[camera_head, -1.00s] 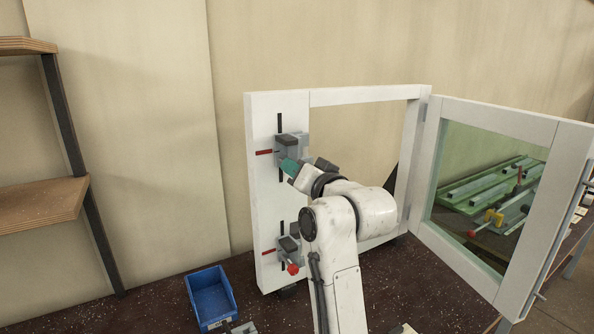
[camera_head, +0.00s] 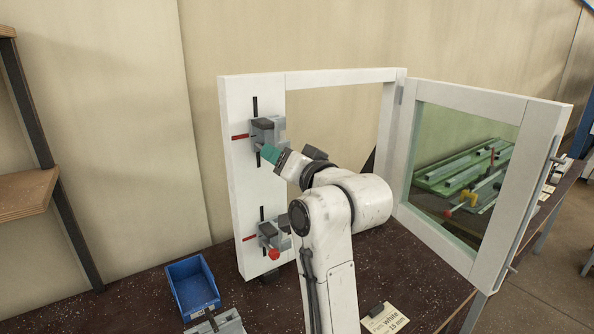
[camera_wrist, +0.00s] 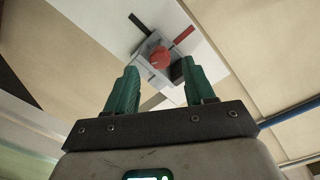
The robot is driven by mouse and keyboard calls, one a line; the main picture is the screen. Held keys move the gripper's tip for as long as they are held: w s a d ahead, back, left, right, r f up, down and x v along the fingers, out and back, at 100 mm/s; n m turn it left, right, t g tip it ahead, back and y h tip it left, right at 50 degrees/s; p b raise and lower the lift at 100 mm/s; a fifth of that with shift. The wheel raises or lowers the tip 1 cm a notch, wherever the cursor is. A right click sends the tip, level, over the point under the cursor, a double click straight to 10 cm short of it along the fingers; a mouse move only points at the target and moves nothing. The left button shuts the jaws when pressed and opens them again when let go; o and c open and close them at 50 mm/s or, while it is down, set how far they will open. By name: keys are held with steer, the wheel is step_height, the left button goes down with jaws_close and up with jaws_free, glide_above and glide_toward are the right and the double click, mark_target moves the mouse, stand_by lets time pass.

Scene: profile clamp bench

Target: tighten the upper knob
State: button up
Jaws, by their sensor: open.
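The upper clamp (camera_head: 268,128) is a grey block on the left post of the white frame, between a black slot and a red mark. Its red upper knob (camera_wrist: 160,57) shows in the wrist view, with its front facing my gripper; in the head view it is hidden behind the gripper. My gripper (camera_wrist: 160,72) has teal fingers and is open and empty. In the wrist view the knob appears between the two fingertips and seemingly a little beyond them; I cannot tell the exact gap. In the head view the teal fingers (camera_head: 270,153) are just below the upper clamp.
A lower clamp with a red knob (camera_head: 273,254) sits on the same post. A glazed door (camera_head: 544,140) stands open at the right. A blue bin (camera_head: 176,293), a grey metal part (camera_head: 215,325) and a paper card (camera_head: 390,322) lie on the dark speckled bench (camera_head: 425,290).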

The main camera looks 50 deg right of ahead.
steer(key=b+v, duration=0.1)
steer(key=v, duration=0.6)
steer(key=shift+s, duration=0.15)
stand_by(0.4)
